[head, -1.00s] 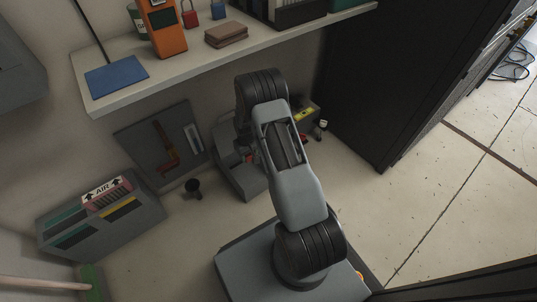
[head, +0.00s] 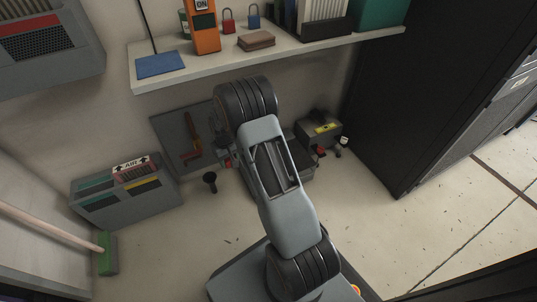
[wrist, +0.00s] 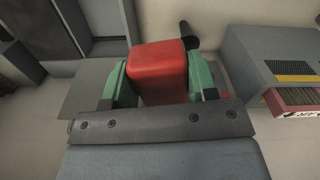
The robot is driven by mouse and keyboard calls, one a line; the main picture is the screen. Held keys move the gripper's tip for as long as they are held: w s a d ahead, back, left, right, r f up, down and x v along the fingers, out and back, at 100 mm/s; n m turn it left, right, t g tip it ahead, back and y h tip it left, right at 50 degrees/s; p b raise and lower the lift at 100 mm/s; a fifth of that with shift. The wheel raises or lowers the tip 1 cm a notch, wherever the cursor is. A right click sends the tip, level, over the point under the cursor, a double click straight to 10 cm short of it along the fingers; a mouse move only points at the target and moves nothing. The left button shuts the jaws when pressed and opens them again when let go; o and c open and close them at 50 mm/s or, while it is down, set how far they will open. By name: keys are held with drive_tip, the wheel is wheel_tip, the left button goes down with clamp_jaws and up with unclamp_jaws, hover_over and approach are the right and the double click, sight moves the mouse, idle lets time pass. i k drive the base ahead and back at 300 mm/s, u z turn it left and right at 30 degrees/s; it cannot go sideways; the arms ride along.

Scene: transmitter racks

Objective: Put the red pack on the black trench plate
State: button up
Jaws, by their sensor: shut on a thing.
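The red pack (wrist: 157,72) is clamped between the green jaws of my gripper (wrist: 158,80), held in front of the wrist camera. In the head view my arm hides most of the gripper and pack. A dark grey plate (head: 169,128) with a brown tool shows left of my arm; its right part is covered by the arm. I cannot tell for sure that it is the black trench plate. In the wrist view a flat grey slab (wrist: 84,92) lies behind and below the jaws. The pack's contact with it cannot be seen.
A grey unit marked AIR (head: 125,192) stands left, with a black torch-like thing (head: 210,181) beside it. A shelf (head: 200,69) overhangs the area. A black rack (head: 400,110) stands right. A broom (head: 107,255) is lower left. Floor between is mostly clear.

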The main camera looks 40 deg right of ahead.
sight(295, 159)
drive_tip(key=u, duration=1.85)
drive_tip(key=k, duration=1.5)
drive_tip(key=z, duration=1.65)
drive_tip(key=i, duration=0.25)
drive_tip(key=z, duration=0.15)
